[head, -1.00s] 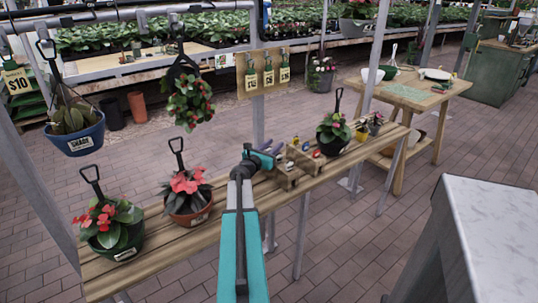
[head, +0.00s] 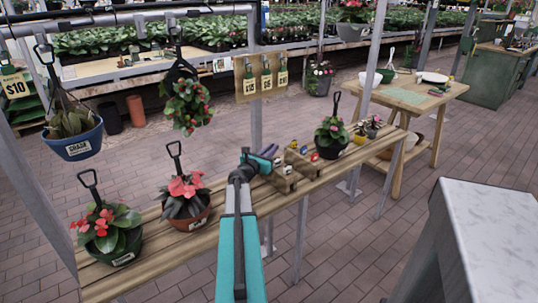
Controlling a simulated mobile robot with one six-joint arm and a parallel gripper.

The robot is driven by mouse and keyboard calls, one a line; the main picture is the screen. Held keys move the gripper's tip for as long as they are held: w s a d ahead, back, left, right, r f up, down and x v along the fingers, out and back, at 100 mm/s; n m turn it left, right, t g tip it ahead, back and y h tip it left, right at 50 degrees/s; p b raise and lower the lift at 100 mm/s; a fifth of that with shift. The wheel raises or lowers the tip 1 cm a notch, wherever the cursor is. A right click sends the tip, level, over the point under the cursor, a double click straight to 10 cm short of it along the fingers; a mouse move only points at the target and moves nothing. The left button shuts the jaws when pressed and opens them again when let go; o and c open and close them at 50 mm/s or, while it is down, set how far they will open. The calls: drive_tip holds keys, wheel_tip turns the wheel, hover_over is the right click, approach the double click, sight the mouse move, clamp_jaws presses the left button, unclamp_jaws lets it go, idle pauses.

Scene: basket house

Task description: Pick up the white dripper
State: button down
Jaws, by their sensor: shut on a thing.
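My gripper (head: 261,159) is at the left end of a small wooden caddy (head: 289,183) on the slatted wooden bench. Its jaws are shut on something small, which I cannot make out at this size. Several small coloured items, red, white, blue and yellow, stand in the caddy to the right of my gripper. I cannot tell a white dripper apart from them; my gripper and arm cover part of the caddy's near left side.
On the slatted bench (head: 222,222), two red-flowered pots (head: 110,238) (head: 187,205) stand to the left and a dark pot (head: 330,150) to the right. Baskets (head: 80,145) (head: 188,105) hang above its back. A marble-topped counter (head: 495,225) is at right.

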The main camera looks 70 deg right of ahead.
drive_tip(key=shift+r, duration=0.1)
wheel_tip(320, 180, up, 10)
drive_tip(key=shift+p, duration=0.45)
idle(1.4)
